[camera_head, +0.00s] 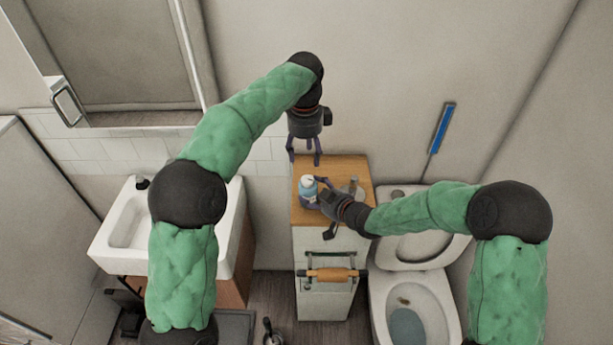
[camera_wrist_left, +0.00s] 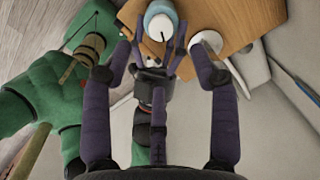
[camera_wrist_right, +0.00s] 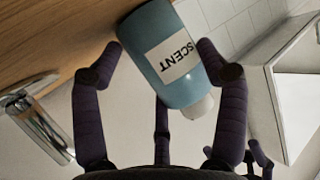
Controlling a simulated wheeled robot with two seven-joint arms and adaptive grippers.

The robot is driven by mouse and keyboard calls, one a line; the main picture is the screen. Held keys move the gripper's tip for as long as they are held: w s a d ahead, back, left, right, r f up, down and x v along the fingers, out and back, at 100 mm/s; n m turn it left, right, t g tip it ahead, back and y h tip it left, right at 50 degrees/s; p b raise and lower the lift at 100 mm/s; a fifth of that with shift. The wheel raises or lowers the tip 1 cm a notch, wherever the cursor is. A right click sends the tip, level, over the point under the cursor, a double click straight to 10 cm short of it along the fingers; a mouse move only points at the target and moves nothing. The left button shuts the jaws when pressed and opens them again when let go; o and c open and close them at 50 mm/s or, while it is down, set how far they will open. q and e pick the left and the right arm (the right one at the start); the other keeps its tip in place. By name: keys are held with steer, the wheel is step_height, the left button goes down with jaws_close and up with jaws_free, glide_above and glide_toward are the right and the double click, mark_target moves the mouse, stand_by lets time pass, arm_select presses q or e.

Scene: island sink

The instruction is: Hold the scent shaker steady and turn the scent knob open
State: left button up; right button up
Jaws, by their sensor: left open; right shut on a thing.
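The scent shaker (camera_head: 308,187) is a small blue bottle with a white SCENT label and a white scent knob (camera_wrist_right: 198,108) on its end. It stands on the wooden cabinet top (camera_head: 335,166). My right gripper (camera_head: 316,194) is shut on its body from the right; in the right wrist view the shaker (camera_wrist_right: 165,45) lies between the fingers. My left gripper (camera_head: 304,160) is open and empty, pointing down above and behind the shaker. In the left wrist view the shaker's top (camera_wrist_left: 160,26) shows just beyond the spread fingers, apart from them.
A clear, shiny item (camera_head: 354,188) stands on the cabinet just right of the shaker. A sink (camera_head: 127,222) is at the left and a toilet (camera_head: 410,285) at the right. A wooden roller (camera_head: 332,274) is on the cabinet front. A blue brush (camera_head: 443,128) is by the wall.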

mark_target(306, 179)
arm_select(q)
steer(key=f, duration=1)
steer(key=shift+w+f, duration=0.1)
steer(key=shift+w, duration=0.25)
steer(key=c, duration=1.1)
